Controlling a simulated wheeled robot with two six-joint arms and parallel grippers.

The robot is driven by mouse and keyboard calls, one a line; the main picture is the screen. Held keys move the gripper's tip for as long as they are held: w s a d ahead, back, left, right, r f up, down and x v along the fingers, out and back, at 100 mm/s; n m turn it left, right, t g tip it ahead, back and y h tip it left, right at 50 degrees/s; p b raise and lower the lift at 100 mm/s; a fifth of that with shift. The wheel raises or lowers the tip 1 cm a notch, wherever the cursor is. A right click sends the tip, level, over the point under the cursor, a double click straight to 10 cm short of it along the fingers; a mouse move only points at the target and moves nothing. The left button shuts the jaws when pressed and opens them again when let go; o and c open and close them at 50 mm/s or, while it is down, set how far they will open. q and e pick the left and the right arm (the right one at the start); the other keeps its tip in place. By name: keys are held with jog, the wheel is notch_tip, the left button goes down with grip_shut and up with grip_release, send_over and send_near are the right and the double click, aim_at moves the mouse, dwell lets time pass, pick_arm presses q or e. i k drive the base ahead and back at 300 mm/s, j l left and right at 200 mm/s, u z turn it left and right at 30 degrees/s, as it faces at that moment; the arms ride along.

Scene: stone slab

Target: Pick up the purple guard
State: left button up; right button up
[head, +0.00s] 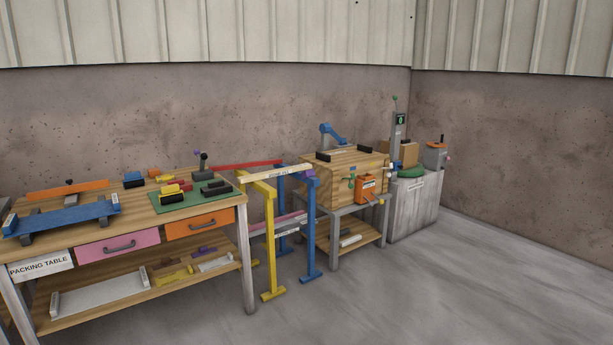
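Several purple things show in the head view, and I cannot tell for sure which is the purple guard. A small purple piece (205,251) lies on the lower shelf of the packing table. Another purple piece (309,173) is at the top of the blue stand, beside the wooden box. A small purple knob-like part (197,152) shows at the back of the packing table, by a dark upright fitting. Neither of my grippers is in view.
The packing table (222,207) has a pink drawer (118,246) and an orange drawer (198,224). A yellow stand (269,245) and a blue stand (311,235) are right of it. A wooden box (330,181) stands on a bench. Open floor (440,290) lies at front right.

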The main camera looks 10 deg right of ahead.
aim_at(310, 172)
jog(key=i+l+z, duration=0.3)
jog(key=i, duration=0.4)
jog(key=i+z, duration=0.25)
jog(key=i, duration=0.45)
